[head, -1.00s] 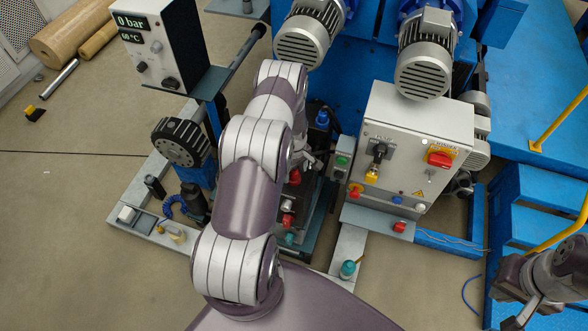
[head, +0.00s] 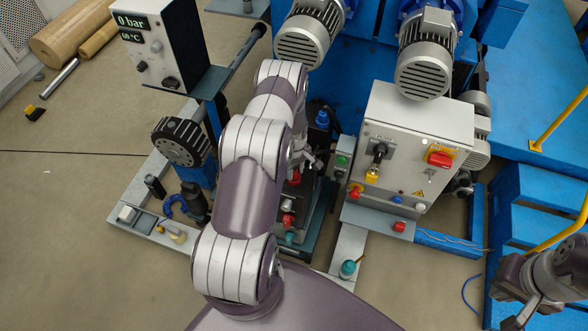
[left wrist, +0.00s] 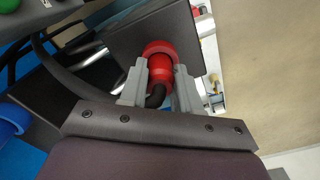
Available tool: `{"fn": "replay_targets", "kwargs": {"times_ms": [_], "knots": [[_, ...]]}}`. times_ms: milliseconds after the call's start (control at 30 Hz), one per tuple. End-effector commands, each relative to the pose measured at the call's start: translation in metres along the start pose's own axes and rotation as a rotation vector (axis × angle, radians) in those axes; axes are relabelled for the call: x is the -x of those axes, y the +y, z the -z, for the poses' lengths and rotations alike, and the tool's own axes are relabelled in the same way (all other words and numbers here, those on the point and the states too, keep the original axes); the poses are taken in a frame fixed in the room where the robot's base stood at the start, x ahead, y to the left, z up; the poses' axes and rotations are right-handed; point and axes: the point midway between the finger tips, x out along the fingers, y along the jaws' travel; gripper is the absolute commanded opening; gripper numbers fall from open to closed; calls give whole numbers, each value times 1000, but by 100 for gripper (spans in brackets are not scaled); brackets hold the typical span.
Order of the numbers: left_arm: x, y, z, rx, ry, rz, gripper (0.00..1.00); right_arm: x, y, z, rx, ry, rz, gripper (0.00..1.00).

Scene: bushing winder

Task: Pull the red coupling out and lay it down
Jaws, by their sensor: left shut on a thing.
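The red coupling (left wrist: 160,73) sits between the two grey fingers of my left gripper (left wrist: 161,67) in the left wrist view, with a black hose end bending out of it toward the wrist. A red ring on the coupling's far side lies against a dark plate (left wrist: 125,45); I cannot tell whether the coupling is still seated there. In the head view my left gripper (head: 306,160) is beside the dark unit, partly hidden by my arm, and a red part (head: 295,178) shows just below it. My right gripper (head: 512,318) is at the lower right edge, its fingers unclear.
A grey control cabinet (head: 410,145) with knobs stands right of the left gripper. A small box with a green button (head: 342,161) stands close by. More coloured fittings (head: 288,220) sit below the gripper. Bare floor (head: 80,220) lies at the left.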

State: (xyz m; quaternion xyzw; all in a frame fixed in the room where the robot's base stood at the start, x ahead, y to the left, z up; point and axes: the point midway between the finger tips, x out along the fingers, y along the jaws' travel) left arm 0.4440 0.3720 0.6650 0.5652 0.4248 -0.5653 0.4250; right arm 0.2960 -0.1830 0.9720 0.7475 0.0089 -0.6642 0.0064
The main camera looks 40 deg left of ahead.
Motion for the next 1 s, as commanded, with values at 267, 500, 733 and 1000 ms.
{"fn": "replay_targets", "kwargs": {"times_ms": [267,500,733,1000], "knots": [[20,0,0,0,0,0,0,14,0,2,0,0,0,0],[37,0,0,0,1,-1,0,25,0,3,0,0,0,0],[39,0,0,0,0,0,0,26,0,3,0,0,0,0],[53,8,-13,-129,1,-1,0,26,0,3,0,0,0,0]]}}
